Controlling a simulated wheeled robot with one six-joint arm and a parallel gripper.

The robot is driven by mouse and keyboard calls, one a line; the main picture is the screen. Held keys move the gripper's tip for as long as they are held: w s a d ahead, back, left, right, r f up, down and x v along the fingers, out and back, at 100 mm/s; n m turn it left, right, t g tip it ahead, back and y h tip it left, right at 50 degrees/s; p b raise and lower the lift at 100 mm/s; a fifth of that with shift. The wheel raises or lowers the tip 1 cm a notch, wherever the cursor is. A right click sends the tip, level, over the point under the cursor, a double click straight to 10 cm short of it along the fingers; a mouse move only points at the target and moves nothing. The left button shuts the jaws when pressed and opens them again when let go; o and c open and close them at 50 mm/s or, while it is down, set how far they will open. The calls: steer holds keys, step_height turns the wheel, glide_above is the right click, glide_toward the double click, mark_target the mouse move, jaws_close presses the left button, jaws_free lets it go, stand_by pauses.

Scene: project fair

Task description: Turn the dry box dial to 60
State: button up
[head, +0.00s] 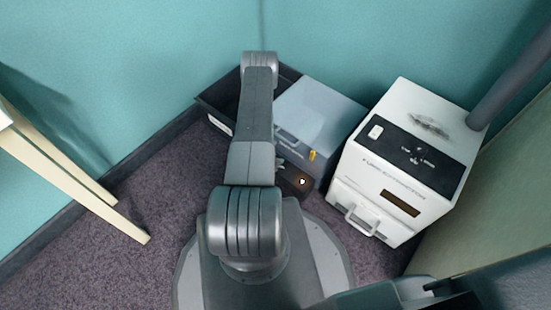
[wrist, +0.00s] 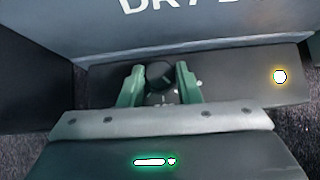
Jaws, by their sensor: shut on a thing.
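The dry box (head: 318,112) is a grey-blue box on the floor against the back wall, partly hidden behind my arm.
A white machine with a black top panel (head: 420,150) and front handle stands close on the right. A black open bin (head: 222,103) is left of the dry box. Pale table legs (head: 85,185) stand at the left. Carpet (head: 180,180) between them is clear.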

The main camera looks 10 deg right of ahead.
steer(key=shift+n, duration=0.4)
steer(key=o, duration=0.7)
steer(key=shift+r, duration=0.1)
steer(key=p+v, duration=0.4)
steer(key=v, duration=0.9)
steer(key=shift+s+r, duration=0.2)
steer(key=shift+s, duration=0.25)
steer(key=shift+f, duration=0.1)
steer(key=b+x, duration=0.1)
steer(key=x, duration=0.3)
steer(key=b+x, duration=0.1)
steer(key=x, duration=0.4)
steer(key=b+x, duration=0.2)
steer(key=x, duration=0.2)
steer(key=shift+w+f, duration=0.2)
steer(key=shift+w, duration=0.3)
